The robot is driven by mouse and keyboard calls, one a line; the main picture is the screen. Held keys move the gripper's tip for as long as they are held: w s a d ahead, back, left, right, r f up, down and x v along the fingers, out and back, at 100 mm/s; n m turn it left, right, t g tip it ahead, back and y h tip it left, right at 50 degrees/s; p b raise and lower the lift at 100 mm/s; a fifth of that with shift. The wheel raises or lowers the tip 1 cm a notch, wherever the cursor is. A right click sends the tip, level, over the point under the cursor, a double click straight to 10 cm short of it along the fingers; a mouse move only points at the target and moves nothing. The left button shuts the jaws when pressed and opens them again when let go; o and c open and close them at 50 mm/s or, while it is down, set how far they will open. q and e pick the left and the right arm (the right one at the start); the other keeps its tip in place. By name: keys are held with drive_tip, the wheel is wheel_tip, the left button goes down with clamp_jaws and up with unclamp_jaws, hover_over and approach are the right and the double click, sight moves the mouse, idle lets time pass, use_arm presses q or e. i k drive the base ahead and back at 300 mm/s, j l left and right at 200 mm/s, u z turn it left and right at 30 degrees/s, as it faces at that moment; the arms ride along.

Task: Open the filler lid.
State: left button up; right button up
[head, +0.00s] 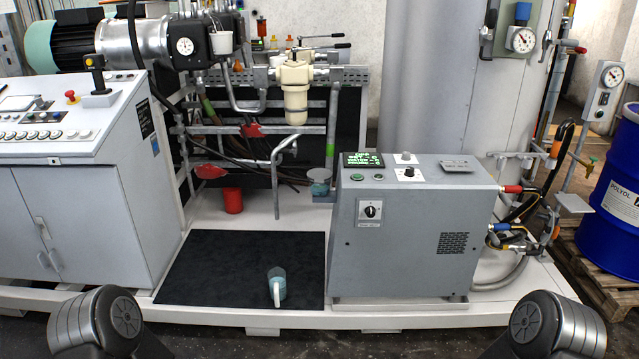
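A grey machine cabinet (410,240) stands at the centre right. On its top, toward the back right, lies a small grey plate (459,166) with dark marks; it looks closed and flat, and may be the filler lid, but I cannot tell for sure. A lit green display (362,159) and two knobs on pale plates (409,174) are on the same top. A blue jug with a white handle (278,285) stands on a black mat (238,258). Neither of my grippers is in view; only parts of my arms show at the bottom corners.
A control desk (62,130) stands at the left, and a red cup (232,200) stands behind the mat. Pipes and hoses (515,235) crowd the cabinet's right side. A blue drum (615,185) stands on a wooden pallet at the far right.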

sight(318, 174)
drive_tip(key=i+l+z, duration=0.2)
drive_tip(key=i, duration=0.4)
drive_tip(key=i+l+z, duration=0.25)
drive_tip(key=i, duration=0.35)
drive_tip(key=i+l+z, duration=0.2)
drive_tip(key=i, duration=0.4)
